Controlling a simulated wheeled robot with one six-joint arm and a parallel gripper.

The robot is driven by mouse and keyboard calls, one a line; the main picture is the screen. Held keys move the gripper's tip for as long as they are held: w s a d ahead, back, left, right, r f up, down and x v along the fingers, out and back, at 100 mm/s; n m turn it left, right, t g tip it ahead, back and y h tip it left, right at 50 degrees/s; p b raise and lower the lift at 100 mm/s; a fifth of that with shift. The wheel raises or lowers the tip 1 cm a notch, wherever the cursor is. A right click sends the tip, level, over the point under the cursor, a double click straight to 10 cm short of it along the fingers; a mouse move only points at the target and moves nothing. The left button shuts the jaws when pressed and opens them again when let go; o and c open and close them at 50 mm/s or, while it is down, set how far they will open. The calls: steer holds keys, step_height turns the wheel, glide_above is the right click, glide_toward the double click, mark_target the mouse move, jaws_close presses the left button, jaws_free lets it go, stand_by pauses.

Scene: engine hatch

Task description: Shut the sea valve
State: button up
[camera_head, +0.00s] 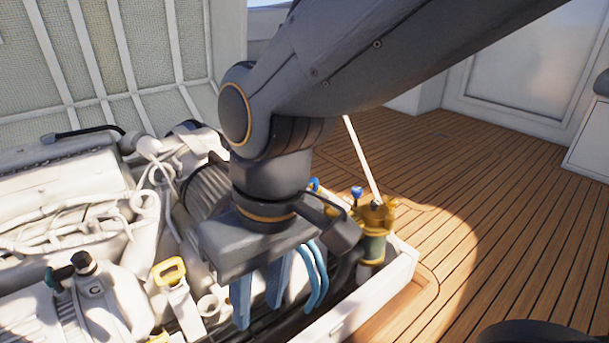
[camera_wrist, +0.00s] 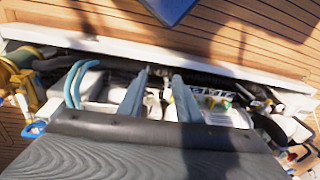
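A brass fitting (camera_head: 376,214) with a dark green body stands at the right corner of the engine bay. It looks like the sea valve, with a small blue handle or knob (camera_head: 357,192) at its upper left. The brass and green fitting also shows at the left edge of the wrist view (camera_wrist: 30,88), with a blue part (camera_wrist: 35,128) below it. My gripper (camera_head: 257,312) points down over the engine bay, left of the fitting and apart from it. Its two blue fingers are spread with nothing gripped between them, as the wrist view (camera_wrist: 161,75) also shows. The handle's exact position is unclear.
Blue hoses (camera_head: 318,272) run close beside my gripper, on its right. The white engine (camera_head: 60,205) fills the left, with a yellow handle (camera_head: 169,270). A pale rod (camera_head: 362,160) rises from near the brass fitting. The white hatch rim (camera_head: 375,298) borders open teak deck (camera_head: 500,220).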

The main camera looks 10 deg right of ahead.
jaws_close()
steer(key=shift+r, duration=0.1)
steer(key=shift+r+p, duration=0.25)
steer(key=shift+p, duration=0.05)
steer(key=shift+d, duration=0.1)
stand_by(0.5)
